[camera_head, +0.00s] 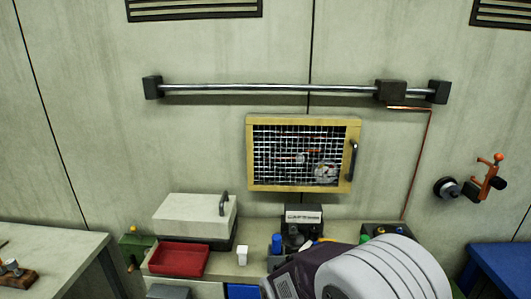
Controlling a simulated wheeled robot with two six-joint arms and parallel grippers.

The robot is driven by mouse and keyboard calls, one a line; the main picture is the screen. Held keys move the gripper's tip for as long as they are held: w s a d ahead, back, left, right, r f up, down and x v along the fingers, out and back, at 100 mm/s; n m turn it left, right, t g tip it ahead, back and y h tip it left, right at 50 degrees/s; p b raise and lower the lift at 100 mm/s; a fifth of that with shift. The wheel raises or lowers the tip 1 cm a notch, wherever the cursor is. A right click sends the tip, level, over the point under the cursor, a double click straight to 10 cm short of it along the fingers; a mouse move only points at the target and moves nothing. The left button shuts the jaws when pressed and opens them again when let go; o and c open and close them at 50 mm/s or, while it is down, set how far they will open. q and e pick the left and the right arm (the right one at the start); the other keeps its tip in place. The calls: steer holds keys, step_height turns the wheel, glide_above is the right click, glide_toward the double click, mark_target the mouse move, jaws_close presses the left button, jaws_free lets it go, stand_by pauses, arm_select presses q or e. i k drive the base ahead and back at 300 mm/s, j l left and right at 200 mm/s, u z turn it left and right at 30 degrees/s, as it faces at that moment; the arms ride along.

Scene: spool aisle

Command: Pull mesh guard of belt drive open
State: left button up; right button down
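The mesh guard (249,153) is a yellow-framed rectangle with pale wire mesh, set on the wall near the middle of the head view. It looks closed and sits flat against the wall. A dark upright handle (353,160) is on its right side. Through the mesh I see orange strips and a grey round part of the belt drive (325,172), partly hidden by the wires. Neither of my grippers shows in the head view, and nothing touches the guard or its handle.
A metal rail (270,88) with a dark sliding block (390,91) runs above the guard. Below stand a lidded pale box (195,214), a red tray (178,260) and small bottles. An orange-handled valve (490,178) is at right. A large ribbed white-and-dark shape blocks the bottom centre-right.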

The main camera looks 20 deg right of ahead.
mark_target(353, 128)
steer(key=z, duration=1.25)
